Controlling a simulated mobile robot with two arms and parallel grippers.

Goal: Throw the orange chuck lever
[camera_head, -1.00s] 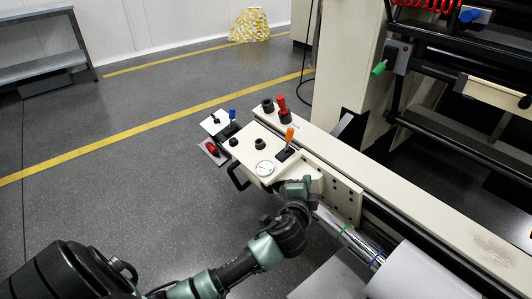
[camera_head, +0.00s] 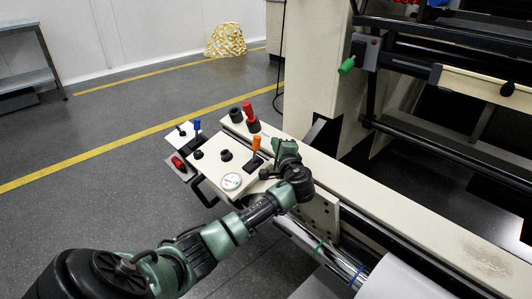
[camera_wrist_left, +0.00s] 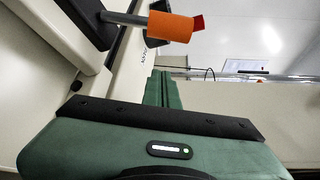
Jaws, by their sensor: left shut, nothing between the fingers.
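The orange chuck lever (camera_head: 257,144) stands upright on the cream control box of the machine, at the right end of the box's top. In the left wrist view its orange grip (camera_wrist_left: 172,26) is near the top, on a grey rod that comes out of a dark slotted plate (camera_wrist_left: 88,18). My left gripper (camera_head: 279,146) is just to the right of the lever in the head view. Its fingers (camera_wrist_left: 163,86) are shut and empty, and no contact with the lever shows. My right gripper is not in view.
The cream machine beam (camera_head: 400,215) runs to the lower right. A metal roller (camera_head: 320,250) lies below it.

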